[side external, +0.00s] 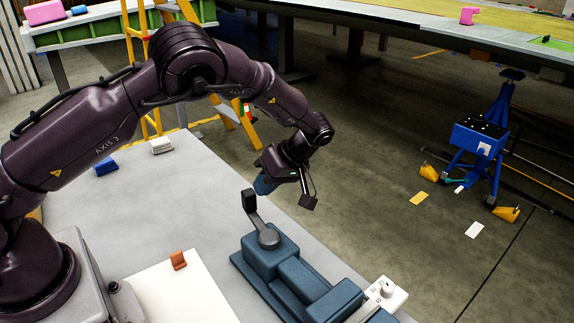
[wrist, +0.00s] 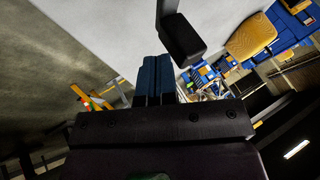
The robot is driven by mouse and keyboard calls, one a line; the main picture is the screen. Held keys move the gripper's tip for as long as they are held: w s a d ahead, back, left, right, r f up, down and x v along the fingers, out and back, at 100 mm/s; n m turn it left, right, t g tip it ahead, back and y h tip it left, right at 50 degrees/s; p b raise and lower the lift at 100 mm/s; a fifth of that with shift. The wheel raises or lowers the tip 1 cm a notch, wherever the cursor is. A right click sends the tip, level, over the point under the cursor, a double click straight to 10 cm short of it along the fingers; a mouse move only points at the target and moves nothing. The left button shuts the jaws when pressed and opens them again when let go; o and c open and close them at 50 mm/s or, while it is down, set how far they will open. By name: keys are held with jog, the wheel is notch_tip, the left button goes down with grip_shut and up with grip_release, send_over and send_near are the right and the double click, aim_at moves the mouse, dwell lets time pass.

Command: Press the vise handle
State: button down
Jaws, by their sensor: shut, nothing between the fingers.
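The vise (side external: 303,284) is a blue-grey block at the front right of the grey table in the side view. Its grey handle (side external: 255,222) rises from a round pivot and ends in an upright black grip (side external: 249,200). My gripper (side external: 264,186) is behind and slightly right of the grip in the side view, with blue fingers shut and empty. In the wrist view, the fingers (wrist: 154,78) are together, and the black handle grip (wrist: 183,40) shows just right of their tips. A gap shows between them there; I cannot tell its depth. The vise body is out of the wrist view.
A white box with a knob (side external: 386,292) stands right of the vise. An orange-brown bracket (side external: 178,260) sits on a white board (side external: 170,298). A blue block (side external: 105,167) and a white block (side external: 161,146) lie at the table's back. The table between is clear.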

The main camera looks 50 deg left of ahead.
jog(key=w+f+v, duration=0.1)
jog(key=w+v, duration=0.1)
jog(key=v, duration=0.9)
jog(key=shift+w+d, duration=0.25)
jog(key=shift+w, duration=0.05)
jog(key=shift+r, duration=0.15)
